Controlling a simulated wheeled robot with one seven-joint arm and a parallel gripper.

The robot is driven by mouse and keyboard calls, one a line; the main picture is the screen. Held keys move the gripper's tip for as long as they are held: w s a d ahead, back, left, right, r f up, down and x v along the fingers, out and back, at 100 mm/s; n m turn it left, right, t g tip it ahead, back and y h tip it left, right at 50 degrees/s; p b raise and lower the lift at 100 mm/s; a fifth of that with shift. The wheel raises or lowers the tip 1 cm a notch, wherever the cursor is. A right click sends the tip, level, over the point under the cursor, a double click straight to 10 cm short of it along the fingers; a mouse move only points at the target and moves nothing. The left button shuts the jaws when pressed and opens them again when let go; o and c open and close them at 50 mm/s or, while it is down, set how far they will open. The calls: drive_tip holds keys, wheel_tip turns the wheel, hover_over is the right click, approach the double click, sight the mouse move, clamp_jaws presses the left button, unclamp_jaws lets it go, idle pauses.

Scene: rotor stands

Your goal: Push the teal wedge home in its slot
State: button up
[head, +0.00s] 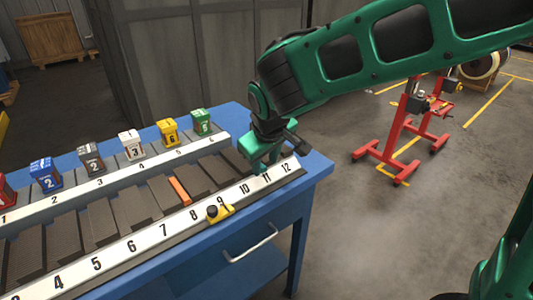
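My gripper (264,160) is over the right end of the slotted rack (125,252), near the marks 10 to 12 of its front strip. Teal-green parts show at its lower end, close above the rack. I cannot tell the teal wedge apart from my green gripper parts here. The gap between the fingers is not clear, so I cannot see whether they are open or shut. The slot under the gripper is hidden by it.
An orange wedge (180,191) sits between dark blocks. A yellow piece with a black knob (218,212) is on the front strip near 9. Several numbered blocks, such as a blue one (46,176), line the back. A red stand (400,145) is on the floor.

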drive_tip(key=shift+x, duration=0.8)
clamp_jaws()
drive_tip(key=shift+w+a, duration=0.1)
